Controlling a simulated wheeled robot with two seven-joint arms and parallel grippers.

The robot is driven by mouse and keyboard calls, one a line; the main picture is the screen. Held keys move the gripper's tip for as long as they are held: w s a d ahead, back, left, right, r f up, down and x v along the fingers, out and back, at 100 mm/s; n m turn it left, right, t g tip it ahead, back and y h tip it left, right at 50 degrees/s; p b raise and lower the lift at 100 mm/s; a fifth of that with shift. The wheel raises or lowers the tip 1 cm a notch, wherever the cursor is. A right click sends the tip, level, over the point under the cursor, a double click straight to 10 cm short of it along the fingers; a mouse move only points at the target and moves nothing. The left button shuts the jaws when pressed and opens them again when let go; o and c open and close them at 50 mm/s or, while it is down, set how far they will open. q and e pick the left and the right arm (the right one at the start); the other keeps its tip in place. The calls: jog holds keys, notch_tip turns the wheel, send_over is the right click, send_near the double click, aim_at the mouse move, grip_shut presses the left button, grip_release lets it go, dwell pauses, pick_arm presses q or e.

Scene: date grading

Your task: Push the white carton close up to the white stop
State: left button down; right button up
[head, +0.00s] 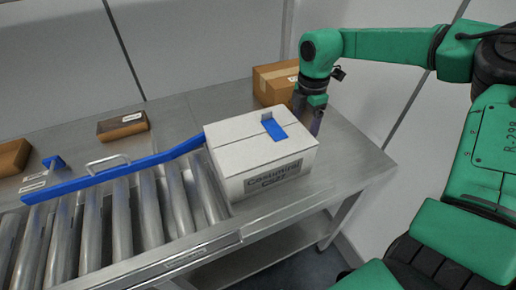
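The white carton (240,158) stands upright at the right end of the roller conveyor, its left side over or beside the last rollers. It has a dark printed label on its front and blue tape on top. My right gripper (314,122) points down just behind the carton's right back corner. I cannot tell whether it touches the carton or whether its fingers are open. My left gripper is not in view. I cannot make out a white stop; it may be hidden or out of view.
A blue rail (110,174) runs along the rollers (122,220) to the carton's back left corner. A brown carton (272,82) stands behind my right gripper. Brown packs (122,126) lie at the back left. The steel table (350,170) is bare right of the carton.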

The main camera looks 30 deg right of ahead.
aim_at(292, 125)
jog(key=shift+a+f+b, duration=0.1)
jog(key=shift+a+b, duration=0.5)
jog(key=shift+a, duration=1.4)
jog(key=shift+a+b, duration=0.7)
jog(key=shift+a, duration=0.2)
jog(key=shift+w+a+b, duration=0.1)
jog(key=shift+a+b, duration=0.35)
jog(key=shift+a, duration=1.15)
